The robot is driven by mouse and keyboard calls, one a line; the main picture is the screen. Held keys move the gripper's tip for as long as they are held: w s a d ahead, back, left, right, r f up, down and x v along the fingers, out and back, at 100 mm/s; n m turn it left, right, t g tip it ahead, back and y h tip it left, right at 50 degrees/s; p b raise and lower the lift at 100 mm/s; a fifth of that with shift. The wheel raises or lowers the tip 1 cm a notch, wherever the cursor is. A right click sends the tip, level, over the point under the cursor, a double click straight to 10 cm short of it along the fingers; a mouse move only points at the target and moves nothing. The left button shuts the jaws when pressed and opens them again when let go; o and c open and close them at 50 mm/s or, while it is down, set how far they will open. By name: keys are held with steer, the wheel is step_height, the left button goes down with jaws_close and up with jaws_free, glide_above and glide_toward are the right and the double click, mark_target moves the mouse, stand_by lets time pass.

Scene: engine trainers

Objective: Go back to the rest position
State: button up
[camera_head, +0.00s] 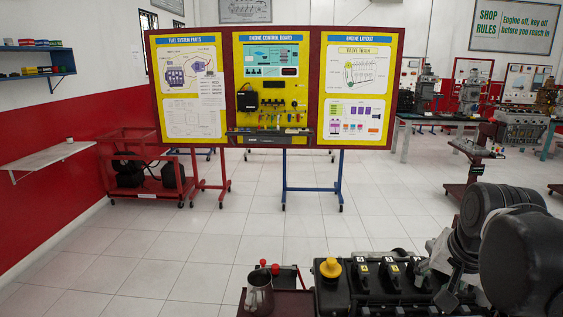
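Dark grey rounded links of my arm (522,255) fill the lower right corner. Grey jointed metal parts (455,258) sit just left of them, over the right end of the engine. I cannot tell which of these parts belong to my gripper and which to the engine. No fingertips show clearly, so I cannot see whether the gripper is open, shut or holding something. The engine (340,294) has a black top with a yellow cap (330,267) and several black coils with yellow marks (391,271).
A metal jug (259,293) stands on a dark red tray (292,305) left of the engine, by red-knobbed parts (276,269). A yellow three-panel board (272,180) stands behind. A shelf (50,155) and red cart (145,190) are left. The tiled floor between is clear.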

steer(key=s+a+f+n+t+b, duration=0.2)
steer(key=s+a+f+n, duration=0.3)
steer(key=a, duration=0.5)
steer(key=shift+s+f+n+y, duration=0.15)
steer(key=shift+s+n+y, duration=0.25)
steer(key=shift+s+n, duration=0.45)
